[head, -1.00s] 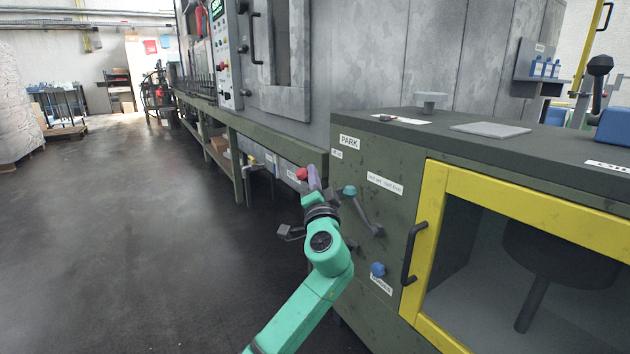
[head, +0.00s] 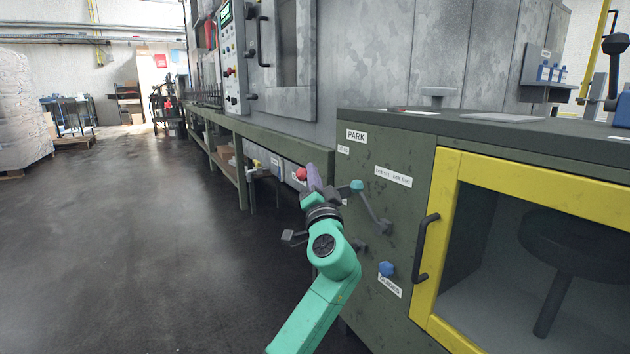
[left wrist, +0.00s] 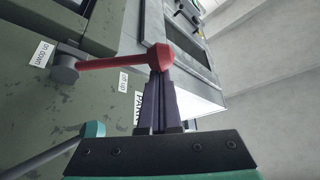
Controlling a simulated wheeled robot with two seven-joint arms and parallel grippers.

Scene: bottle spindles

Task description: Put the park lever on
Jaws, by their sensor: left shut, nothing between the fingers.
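The park lever shows its red knob (head: 301,174) in the head view, left of the green cabinet's front and below the PARK label (head: 356,135). In the left wrist view, its red arm (left wrist: 115,63) runs from a grey pivot near the "on down" label (left wrist: 41,54) toward the "off up" label (left wrist: 123,82) side. My left gripper (head: 313,178) is shut and empty, with its dark purple fingers beside the knob. In the wrist view the fingertips (left wrist: 163,74) overlap the knob; contact cannot be told. The pivot is hidden in the head view. My right gripper is out of view.
A second lever with a teal knob (head: 357,185) sticks out just right of my left gripper. A blue knob (head: 386,269) is lower on the cabinet. A yellow-framed door (head: 445,205) with a dark handle (head: 424,247) is at right. The floor at left is clear.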

